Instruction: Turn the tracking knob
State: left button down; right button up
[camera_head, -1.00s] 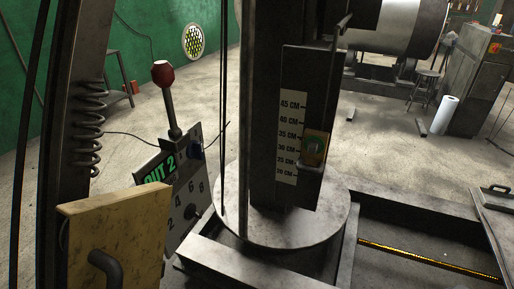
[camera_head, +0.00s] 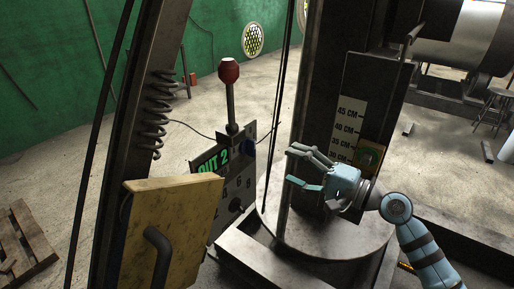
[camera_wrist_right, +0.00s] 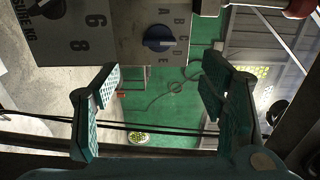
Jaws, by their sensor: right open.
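A control panel (camera_head: 222,195) with a lit green "OUT 2" display carries a blue knob (camera_head: 249,147) and a black knob (camera_head: 236,205). In the right wrist view the blue knob (camera_wrist_right: 158,38) sits beside the letters A to E, and the black knob (camera_wrist_right: 45,6) beside large numbers. I cannot read which knob is labelled tracking. My right gripper (camera_head: 296,166) is open and empty, to the right of the panel, its fingers pointing left towards it. In the right wrist view the gripper (camera_wrist_right: 160,78) frames empty space below the blue knob. My left gripper is out of view.
A lever with a red ball (camera_head: 229,71) rises above the panel. A yellow box (camera_head: 185,225) with a bent handle stands in front at left. A dark column with a centimetre scale (camera_head: 347,130) stands close behind my right gripper. Thin rods (camera_head: 282,100) run beside it.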

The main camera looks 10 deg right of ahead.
aim_at(255, 150)
jog(key=p+x, duration=0.1)
jog(key=x, duration=1.1)
jog(key=shift+d, duration=0.1)
jog(key=shift+f, duration=0.1)
jog(key=c, duration=1.2)
